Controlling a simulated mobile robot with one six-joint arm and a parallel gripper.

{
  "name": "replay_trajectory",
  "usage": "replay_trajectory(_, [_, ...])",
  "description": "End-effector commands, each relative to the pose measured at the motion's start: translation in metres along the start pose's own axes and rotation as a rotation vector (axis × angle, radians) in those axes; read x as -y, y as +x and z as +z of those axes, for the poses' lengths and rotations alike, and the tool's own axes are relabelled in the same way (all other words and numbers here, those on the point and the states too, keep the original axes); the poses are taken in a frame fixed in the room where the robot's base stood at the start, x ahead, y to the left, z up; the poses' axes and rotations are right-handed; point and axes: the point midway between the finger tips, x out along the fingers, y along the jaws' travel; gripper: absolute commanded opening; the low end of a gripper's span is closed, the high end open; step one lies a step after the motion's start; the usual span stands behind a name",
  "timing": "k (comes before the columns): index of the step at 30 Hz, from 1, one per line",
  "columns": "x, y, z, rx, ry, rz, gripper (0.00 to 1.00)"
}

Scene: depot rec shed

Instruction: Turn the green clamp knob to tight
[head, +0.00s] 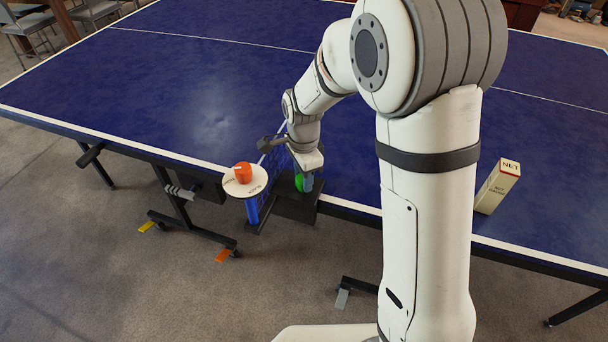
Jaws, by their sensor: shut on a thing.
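The green clamp knob (299,183) shows as a small green patch at the near edge of the blue table, beside the net. My gripper (306,181) reaches down over it and is shut on it. The gripper body and fingers hide most of the knob, so its turn position cannot be read. To the left, an orange knob (243,172) sits on a round white plate (241,186) with dark lettering too small to read surely.
A white box marked NET (497,187) stands on the table (190,110) at right. Chairs (28,25) are far left. The left tabletop is clear.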

Motion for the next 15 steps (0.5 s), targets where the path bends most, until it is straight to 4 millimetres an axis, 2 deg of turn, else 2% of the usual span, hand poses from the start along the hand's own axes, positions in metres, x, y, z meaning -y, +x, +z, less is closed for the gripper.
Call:
replay_trajectory(1, [-0.0003, -0.0004, -0.001, -0.001, 0.002, 0.001, 0.15])
replay_trajectory(2, [-0.0003, -0.0004, -0.001, -0.001, 0.002, 0.001, 0.39])
replay_trajectory(3, [-0.0003, -0.0004, -0.001, -0.001, 0.002, 0.001, 0.42])
replay_trajectory(9, [-0.0003, -0.0002, -0.0006, 0.0, 0.001, 0.001, 0.59])
replay_trajectory(15, [-0.0002, -0.0001, -0.0004, 0.0, 0.0, 0.001, 0.59])
